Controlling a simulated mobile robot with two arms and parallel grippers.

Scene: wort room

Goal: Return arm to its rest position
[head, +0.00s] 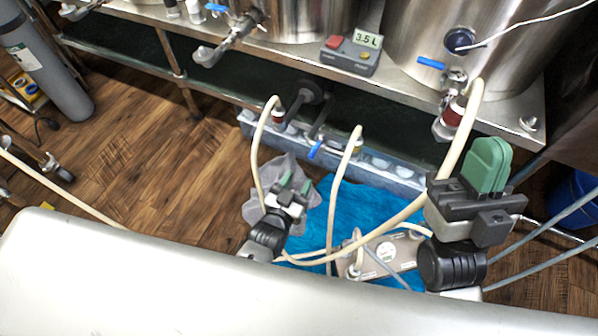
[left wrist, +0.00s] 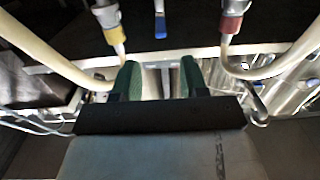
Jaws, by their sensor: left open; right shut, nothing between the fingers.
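My left gripper (head: 295,185) is low at the centre of the head view, above the blue mat and in front of the lower rail with hoses. Its green fingers stand apart with nothing between them. In the left wrist view the two green fingertips (left wrist: 160,80) show a clear gap. My right gripper (head: 488,165) is raised at the right, in front of the steel bench. Its green fingers are pressed together and hold nothing.
Cream hoses (head: 354,170) loop close around both grippers. A steel bench carries metal kettles (head: 425,40) and a control box (head: 350,55) reading 3.5 L. A pump (head: 385,255) sits on the blue mat (head: 340,205). Wooden floor (head: 135,150) is open at the left.

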